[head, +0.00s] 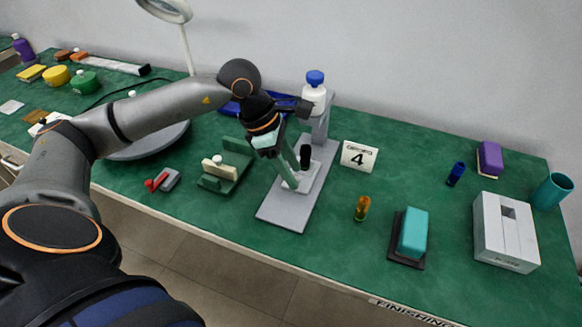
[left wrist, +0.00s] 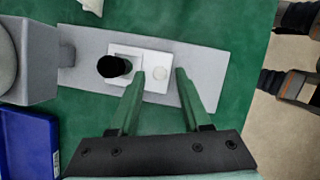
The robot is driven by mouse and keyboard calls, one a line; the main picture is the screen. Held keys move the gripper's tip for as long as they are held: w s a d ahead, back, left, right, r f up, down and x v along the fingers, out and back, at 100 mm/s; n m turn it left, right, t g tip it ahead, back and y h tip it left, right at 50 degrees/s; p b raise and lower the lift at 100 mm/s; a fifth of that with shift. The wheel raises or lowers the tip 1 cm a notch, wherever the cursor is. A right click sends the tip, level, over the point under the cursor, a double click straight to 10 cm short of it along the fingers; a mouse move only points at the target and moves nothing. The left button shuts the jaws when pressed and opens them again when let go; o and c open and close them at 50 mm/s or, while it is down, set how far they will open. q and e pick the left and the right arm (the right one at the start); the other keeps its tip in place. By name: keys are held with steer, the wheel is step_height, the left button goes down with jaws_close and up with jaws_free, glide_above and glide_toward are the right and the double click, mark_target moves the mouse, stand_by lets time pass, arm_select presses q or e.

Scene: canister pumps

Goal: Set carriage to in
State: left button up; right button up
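The canister pump stands mid-table, with a long grey base plate (head: 283,213) and a white bottle with a blue cap (head: 315,78) on its post. A white carriage (head: 308,179) with an upright black knob (head: 305,157) sits on the plate. In the left wrist view the carriage (left wrist: 144,84) shows the black knob (left wrist: 115,67) and a pale round spot. My left gripper (head: 292,182) is over the carriage, its green fingers partly hiding it. In the left wrist view the gripper (left wrist: 160,73) is open, fingers either side of the pale spot; contact cannot be told.
A number 4 card (head: 359,157) stands right of the plate. A green block fixture (head: 226,166) and a red-handled clamp (head: 163,181) lie left. An amber vial (head: 362,208), a teal block (head: 412,233) and a white box (head: 505,232) stand right. A blue tray (left wrist: 28,145) is near the pump.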

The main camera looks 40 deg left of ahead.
arm_select(q)
jaws_close()
stand_by(1.2)
